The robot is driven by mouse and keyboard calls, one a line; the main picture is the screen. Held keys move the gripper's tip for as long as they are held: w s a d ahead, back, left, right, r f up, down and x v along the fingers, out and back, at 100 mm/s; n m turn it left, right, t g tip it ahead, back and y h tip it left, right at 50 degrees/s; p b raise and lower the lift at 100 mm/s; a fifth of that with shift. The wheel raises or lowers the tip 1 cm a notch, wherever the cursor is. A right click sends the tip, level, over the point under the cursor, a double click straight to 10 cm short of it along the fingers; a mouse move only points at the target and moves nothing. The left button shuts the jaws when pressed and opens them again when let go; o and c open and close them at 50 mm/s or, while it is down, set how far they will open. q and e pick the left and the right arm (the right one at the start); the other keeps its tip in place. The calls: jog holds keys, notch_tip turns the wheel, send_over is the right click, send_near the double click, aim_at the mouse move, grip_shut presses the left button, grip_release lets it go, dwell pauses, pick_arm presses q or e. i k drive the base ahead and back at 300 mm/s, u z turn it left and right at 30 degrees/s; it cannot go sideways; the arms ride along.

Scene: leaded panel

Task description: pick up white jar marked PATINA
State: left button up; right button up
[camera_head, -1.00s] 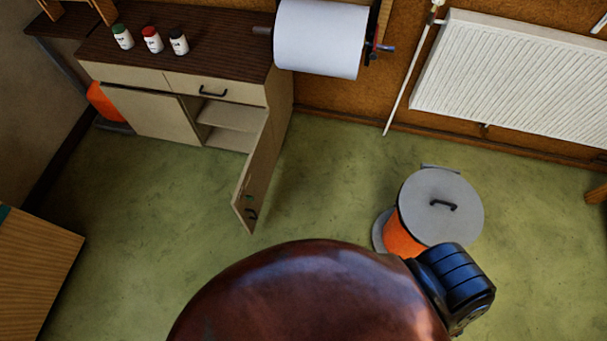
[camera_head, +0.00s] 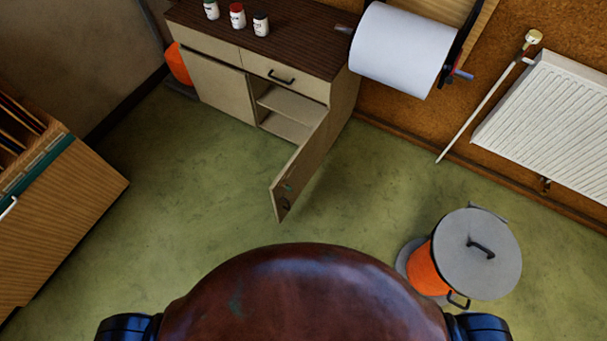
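Three small white jars stand upright in a row on the dark top of a cabinet at the upper left: one with a green lid (camera_head: 211,10), one with a red lid (camera_head: 238,17) and one with a black lid (camera_head: 261,24). Each has a label, but the writing is too small to read, so I cannot tell which is marked PATINA. The top of the green-lidded jar is at the picture's upper edge. Neither of my grippers is in view.
The cabinet's (camera_head: 220,90) right door (camera_head: 300,160) hangs open into the room. A paper roll (camera_head: 402,48) is beside it. An orange bin with a grey lid (camera_head: 480,255) stands at right, a wooden cabinet (camera_head: 70,210) at left. Green floor (camera_head: 190,190) between is clear.

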aim_at(261, 20)
jog(key=u, duration=1.95)
jog(key=i, duration=2.75)
jog(key=z, duration=2.45)
jog(key=i, duration=1.2)
jog(key=u, duration=0.55)
